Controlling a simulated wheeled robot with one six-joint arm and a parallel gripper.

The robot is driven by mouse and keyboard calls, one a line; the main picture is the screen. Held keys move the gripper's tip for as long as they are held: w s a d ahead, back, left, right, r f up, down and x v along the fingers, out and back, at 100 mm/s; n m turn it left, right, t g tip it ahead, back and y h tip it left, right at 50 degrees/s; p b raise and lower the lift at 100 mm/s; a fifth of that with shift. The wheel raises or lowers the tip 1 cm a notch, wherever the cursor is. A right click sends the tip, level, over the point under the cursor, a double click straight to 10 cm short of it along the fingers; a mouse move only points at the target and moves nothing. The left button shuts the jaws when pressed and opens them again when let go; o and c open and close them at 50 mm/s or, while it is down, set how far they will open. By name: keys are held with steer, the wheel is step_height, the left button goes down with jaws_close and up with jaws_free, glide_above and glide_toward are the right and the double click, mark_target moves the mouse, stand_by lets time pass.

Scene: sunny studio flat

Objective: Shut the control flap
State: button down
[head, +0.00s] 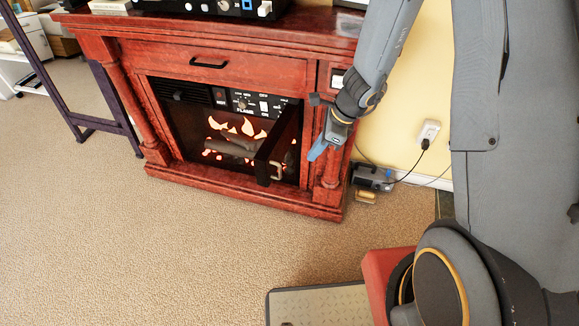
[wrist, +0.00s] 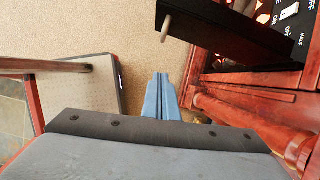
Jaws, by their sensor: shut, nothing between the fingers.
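The control flap (head: 280,145) is a black panel on the front of the red wooden fireplace (head: 240,190). It stands open, swung out from the firebox, with a small pale handle (head: 276,170) near its outer end. Behind it the control panel (head: 246,101) with knobs and switches is exposed. My gripper (head: 317,152) has blue fingers, shut and empty, pointing down just right of the flap. In the wrist view the fingers (wrist: 163,92) are apart from the flap (wrist: 225,30), which lies above and to the right, with its peg-like handle (wrist: 166,27) showing.
A fireplace column (head: 331,160) stands close to my gripper. A wall outlet (head: 429,131) with a cord and a small grey device (head: 372,177) are to the right. A grey-topped platform (head: 320,306) is in front.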

steer(key=w+a+f, duration=0.1)
steer(key=a+f, duration=0.6)
steer(key=f, duration=0.2)
steer(key=shift+w+a+p, duration=0.15)
steer(key=shift+w+p, duration=0.25)
steer(key=shift+w+a, duration=0.1)
